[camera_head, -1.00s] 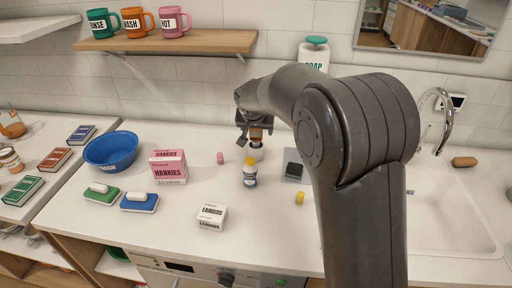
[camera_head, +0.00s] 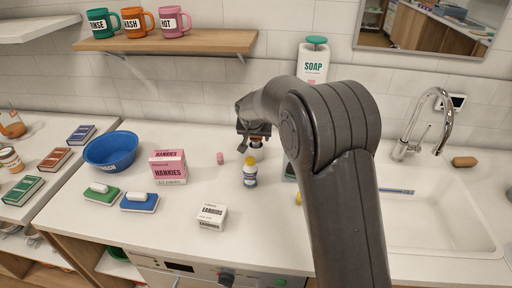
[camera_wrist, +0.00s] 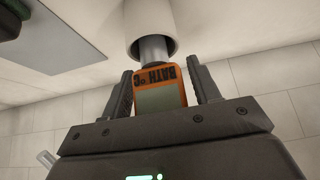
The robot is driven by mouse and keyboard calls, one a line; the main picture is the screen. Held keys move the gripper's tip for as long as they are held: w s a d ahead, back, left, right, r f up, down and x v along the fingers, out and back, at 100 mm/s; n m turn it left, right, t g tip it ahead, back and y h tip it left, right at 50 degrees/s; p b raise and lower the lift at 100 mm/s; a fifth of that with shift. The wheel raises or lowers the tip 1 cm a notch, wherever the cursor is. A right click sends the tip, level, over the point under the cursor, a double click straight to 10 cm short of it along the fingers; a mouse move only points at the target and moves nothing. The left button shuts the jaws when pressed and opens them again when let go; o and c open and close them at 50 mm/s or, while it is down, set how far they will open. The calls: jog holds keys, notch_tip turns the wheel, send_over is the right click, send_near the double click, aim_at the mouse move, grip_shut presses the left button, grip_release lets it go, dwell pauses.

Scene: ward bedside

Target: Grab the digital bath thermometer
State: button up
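The digital bath thermometer (camera_wrist: 160,90) has an orange body marked "BATH °C", a grey display and a grey neck meeting a white cylinder (camera_wrist: 150,22). In the head view the white cylinder (camera_head: 256,154) stands on the counter behind the yellow-capped bottle. My gripper (camera_wrist: 161,72) is around the orange body, one finger on each side. The left finger looks very close to it; a narrow gap seems to show at the right finger. In the head view my gripper (camera_head: 255,138) mostly hides the thermometer.
A blue-labelled bottle with a yellow cap (camera_head: 250,172) stands just in front. A pink cylinder (camera_head: 220,158), hankies box (camera_head: 168,167) and earbuds box (camera_head: 211,217) are to the left. A soap dispenser (camera_head: 313,65) is behind; the sink (camera_head: 440,230) is right.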

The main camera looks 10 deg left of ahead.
jog(key=c, duration=0.8)
jog(key=shift+o, duration=0.2)
